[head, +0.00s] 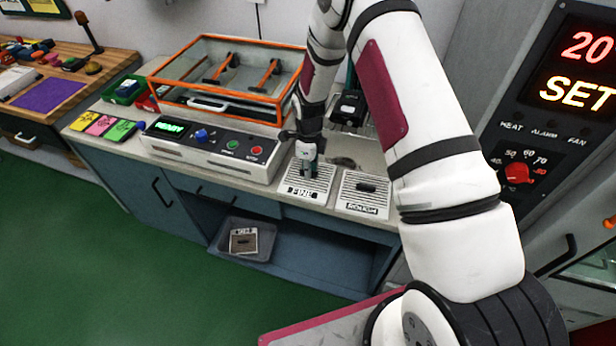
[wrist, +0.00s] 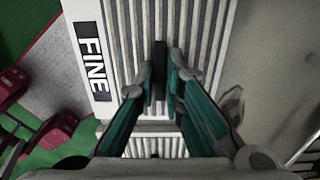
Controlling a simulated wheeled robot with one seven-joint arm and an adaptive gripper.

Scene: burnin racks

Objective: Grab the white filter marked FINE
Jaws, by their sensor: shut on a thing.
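The white FINE filter (head: 306,190) is a flat ribbed panel with a black label, lying on the grey counter near its front edge in the head view. In the wrist view the filter (wrist: 120,50) fills the middle, with its FINE label at the left and a dark upright grip (wrist: 160,62) at its centre. My gripper (head: 309,172) points down over the filter. Its teal fingers (wrist: 161,85) are shut on the filter's dark grip, which is partly hidden between them. I cannot tell whether the filter is lifted off the counter.
A second white ribbed filter (head: 363,194), with a different label and a black grip, lies just right. A control box (head: 215,147) with a green display and an orange-framed clear case (head: 235,80) stand left. A grey bin (head: 243,240) sits on the low shelf.

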